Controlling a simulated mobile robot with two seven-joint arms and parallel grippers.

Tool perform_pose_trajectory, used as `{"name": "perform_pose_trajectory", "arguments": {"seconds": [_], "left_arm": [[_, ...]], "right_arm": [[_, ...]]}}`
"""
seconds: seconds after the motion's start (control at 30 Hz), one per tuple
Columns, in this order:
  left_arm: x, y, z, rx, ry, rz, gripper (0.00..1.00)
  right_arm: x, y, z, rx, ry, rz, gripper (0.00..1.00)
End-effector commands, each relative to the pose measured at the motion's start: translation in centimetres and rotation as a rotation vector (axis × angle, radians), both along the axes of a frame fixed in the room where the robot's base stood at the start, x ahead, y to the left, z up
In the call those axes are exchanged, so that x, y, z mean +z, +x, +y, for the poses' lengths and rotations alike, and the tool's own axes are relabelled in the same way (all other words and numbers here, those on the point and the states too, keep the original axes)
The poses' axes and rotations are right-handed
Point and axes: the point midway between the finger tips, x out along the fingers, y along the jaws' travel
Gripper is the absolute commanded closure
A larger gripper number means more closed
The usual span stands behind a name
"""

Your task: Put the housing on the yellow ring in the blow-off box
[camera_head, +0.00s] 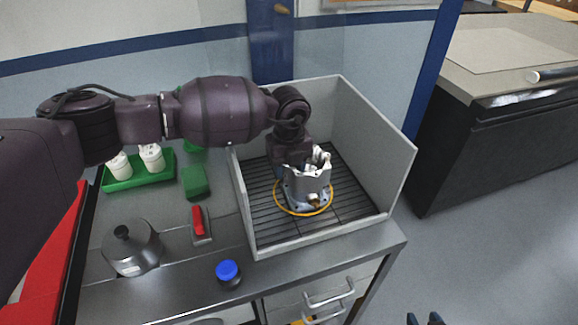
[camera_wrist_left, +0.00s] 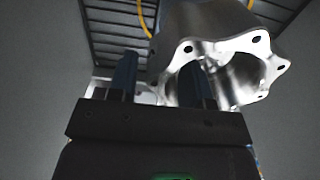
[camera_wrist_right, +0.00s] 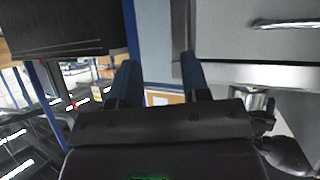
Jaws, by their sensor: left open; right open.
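The silver machined housing (camera_head: 307,186) stands upright on the slatted floor of the grey blow-off box (camera_head: 377,150). The yellow ring (camera_head: 281,205) shows around its base. My left gripper (camera_head: 306,163) is open at the top of the housing. In the left wrist view the housing (camera_wrist_left: 225,45) shows its flanged, holed rim and open bore. One finger of my left gripper (camera_wrist_left: 160,80) overlaps the bore and the other is beside the rim; contact cannot be told. My right gripper (camera_head: 426,320) is open and empty, low at the bottom edge; it also shows in the right wrist view (camera_wrist_right: 156,80).
Floor is free at right.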

Motion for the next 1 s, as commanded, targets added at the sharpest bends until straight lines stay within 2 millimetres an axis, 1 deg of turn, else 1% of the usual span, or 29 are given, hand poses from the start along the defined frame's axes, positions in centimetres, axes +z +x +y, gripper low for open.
{"name": "perform_pose_trajectory", "arguments": {"seconds": [0.17,0.27,0.37,0.7,0.83,1.0], "left_arm": [[0.3,0.0,0.0,0.000,0.000,0.000,0.55],[1.3,0.1,0.0,0.000,0.000,-0.003,0.55],[2.8,0.1,0.1,0.001,-0.001,-0.004,0.55],[9.2,0.1,0.0,0.000,-0.001,-0.004,0.55],[10.9,0.0,0.0,0.001,0.000,-0.002,0.55],[12.0,0.0,0.0,0.000,0.000,0.000,0.55]], "right_arm": [[0.3,0.2,0.0,0.000,0.000,-0.003,0.57],[0.0,0.2,0.0,0.001,-0.001,-0.004,0.57],[-0.2,0.2,0.0,0.001,-0.001,-0.004,0.57],[-0.9,0.3,0.0,0.003,-0.001,-0.008,0.57],[-0.8,0.5,0.1,0.004,-0.001,-0.014,0.57],[-0.7,0.7,0.1,0.005,-0.002,-0.019,0.57]]}}
